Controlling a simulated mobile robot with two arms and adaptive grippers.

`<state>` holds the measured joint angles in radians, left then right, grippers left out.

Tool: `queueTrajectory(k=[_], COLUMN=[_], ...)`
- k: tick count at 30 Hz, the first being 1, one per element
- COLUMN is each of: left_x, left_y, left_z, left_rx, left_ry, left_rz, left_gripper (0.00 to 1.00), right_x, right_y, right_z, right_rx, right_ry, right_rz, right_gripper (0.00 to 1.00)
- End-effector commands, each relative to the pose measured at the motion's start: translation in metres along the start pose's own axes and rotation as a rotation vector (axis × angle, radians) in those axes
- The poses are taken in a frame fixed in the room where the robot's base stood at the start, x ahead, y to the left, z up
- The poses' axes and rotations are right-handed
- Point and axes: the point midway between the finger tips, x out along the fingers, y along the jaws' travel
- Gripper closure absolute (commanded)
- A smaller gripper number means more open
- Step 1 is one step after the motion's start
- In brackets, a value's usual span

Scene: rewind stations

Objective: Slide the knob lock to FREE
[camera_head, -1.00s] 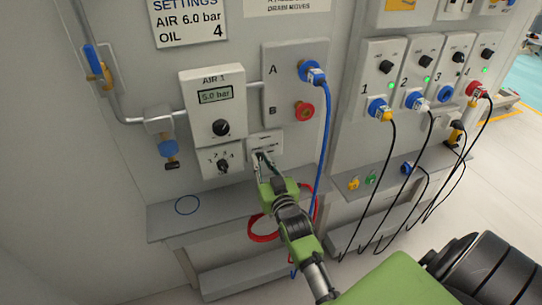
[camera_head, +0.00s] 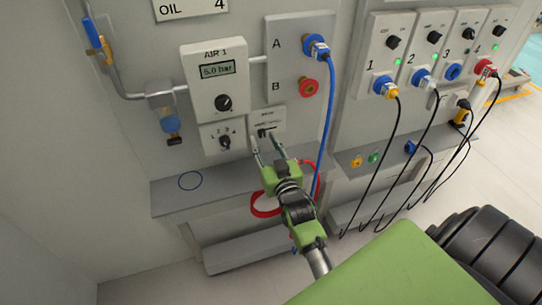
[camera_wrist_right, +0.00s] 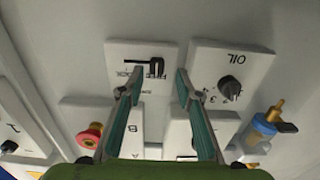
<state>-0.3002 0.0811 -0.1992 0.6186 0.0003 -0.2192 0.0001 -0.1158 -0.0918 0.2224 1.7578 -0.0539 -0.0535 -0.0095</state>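The knob lock is a small pale plate (camera_head: 266,119) below the A/B panel, with a dark slot and a small dark sliding knob (camera_head: 262,133). In the right wrist view the plate (camera_wrist_right: 117,49) appears upside down. Its black knob (camera_wrist_right: 157,66) sits at the picture-right end of the slot, and the lettering below is too small to read surely. My right gripper (camera_head: 262,139) is open just in front of the plate. In the wrist view its fingertips (camera_wrist_right: 159,72) stand on either side of the knob, with no clear contact. My left gripper is not in view.
The OIL dial plate (camera_head: 213,132) is beside the lock, under the AIR 1 regulator (camera_head: 215,83). A blue hose (camera_head: 328,110) hangs right of my gripper from port A. A red hose (camera_head: 262,207) loops below it. A grey shelf (camera_head: 215,197) lies below.

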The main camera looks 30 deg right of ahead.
Motion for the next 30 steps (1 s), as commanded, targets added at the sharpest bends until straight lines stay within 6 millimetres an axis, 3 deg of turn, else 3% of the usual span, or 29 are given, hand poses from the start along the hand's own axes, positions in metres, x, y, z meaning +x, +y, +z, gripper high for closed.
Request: queueTrajectory(k=[6,12,18,30], left_x=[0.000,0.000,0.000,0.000], left_y=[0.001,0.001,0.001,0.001], left_z=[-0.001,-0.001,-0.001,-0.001], left_rx=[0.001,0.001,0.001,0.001], left_ry=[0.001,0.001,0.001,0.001], left_rz=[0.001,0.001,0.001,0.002], left_gripper=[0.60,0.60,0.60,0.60], right_x=[-0.050,-0.084,-0.097,-0.098], right_y=[-0.001,-0.001,-0.001,-0.002], right_z=[0.002,0.002,0.000,0.000], right_rx=[0.001,0.001,0.001,0.001], right_ry=[-0.005,-0.004,-0.001,-0.001], right_rz=[-0.001,-0.002,-0.002,-0.002], right_gripper=[0.68,0.68,0.68,0.68])
